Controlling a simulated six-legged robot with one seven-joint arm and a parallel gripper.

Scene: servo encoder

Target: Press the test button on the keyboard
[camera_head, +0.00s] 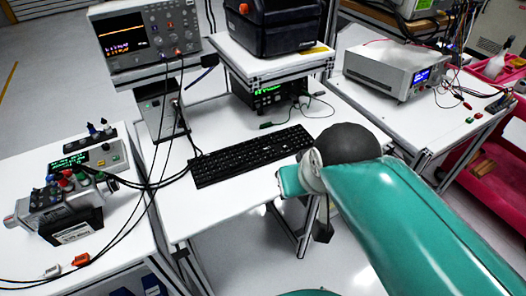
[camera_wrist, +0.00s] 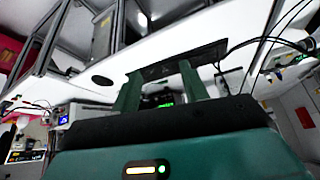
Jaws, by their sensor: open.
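The black keyboard (camera_head: 250,155) lies on the white middle bench in the head view, with a cable leaving its left end. Individual keys are too small to read, so I cannot tell which one is the test button. In the wrist view, a dark flat shape that looks like the keyboard (camera_wrist: 180,60) shows beyond my fingertips. My gripper (camera_wrist: 160,85) is open, its two green fingers apart with nothing held between them. In the head view my teal arm reaches in from the lower right and ends beside the keyboard's right end; the fingers cannot be made out there.
An oscilloscope (camera_head: 146,32) stands behind left, and a black case (camera_head: 270,25) sits on a raised shelf behind the keyboard. A servo rig (camera_head: 60,205) is on the left bench. A power supply (camera_head: 392,68) is on the right bench. White bench before the keyboard is clear.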

